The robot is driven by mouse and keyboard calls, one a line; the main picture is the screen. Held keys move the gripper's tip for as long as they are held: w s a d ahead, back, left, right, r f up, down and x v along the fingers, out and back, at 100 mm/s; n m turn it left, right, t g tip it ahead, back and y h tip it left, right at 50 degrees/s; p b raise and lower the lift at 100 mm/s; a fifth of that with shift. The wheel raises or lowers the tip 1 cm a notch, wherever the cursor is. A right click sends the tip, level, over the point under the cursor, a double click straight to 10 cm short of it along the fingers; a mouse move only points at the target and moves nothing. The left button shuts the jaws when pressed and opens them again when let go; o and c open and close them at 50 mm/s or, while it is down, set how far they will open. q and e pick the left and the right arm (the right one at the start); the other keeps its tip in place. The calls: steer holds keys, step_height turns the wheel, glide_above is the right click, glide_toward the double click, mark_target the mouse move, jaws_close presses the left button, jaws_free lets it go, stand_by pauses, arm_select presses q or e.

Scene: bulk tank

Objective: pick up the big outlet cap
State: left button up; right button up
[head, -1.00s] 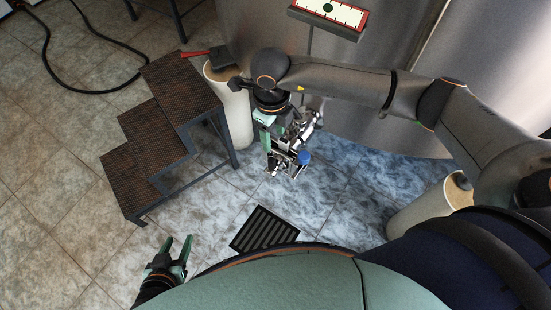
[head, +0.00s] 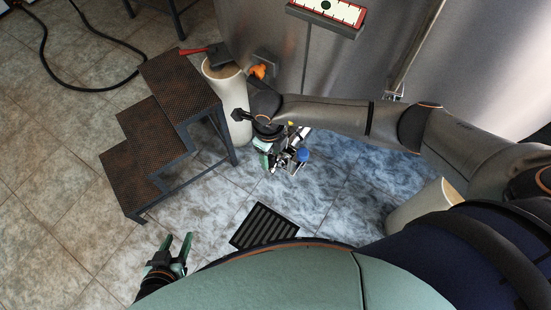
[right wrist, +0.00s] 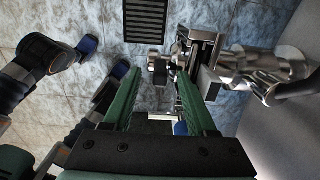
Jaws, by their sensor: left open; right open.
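The steel outlet assembly (head: 290,158), with a blue part (head: 303,155), sits low in front of the tank in the head view. In the right wrist view its steel fittings (right wrist: 262,70) fill the right side. A small round metal piece (right wrist: 159,68) shows between my right fingertips; I cannot tell whether it is the big outlet cap. My right gripper (right wrist: 157,76) is open, with green fingers on either side of that piece, contact unclear. In the head view my right gripper (head: 266,160) is beside the assembly, partly hidden. My left gripper (head: 180,244) is open and empty, low over the floor.
A dark step stool (head: 165,125) stands left of a cream post (head: 230,105) with a red-handled tool (head: 208,52). An orange part (head: 258,71) is on the tank (head: 340,70). A floor drain grate (head: 263,227) lies in front.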

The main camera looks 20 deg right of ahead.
steer(key=shift+c, duration=0.4)
jaws_close()
stand_by(0.9)
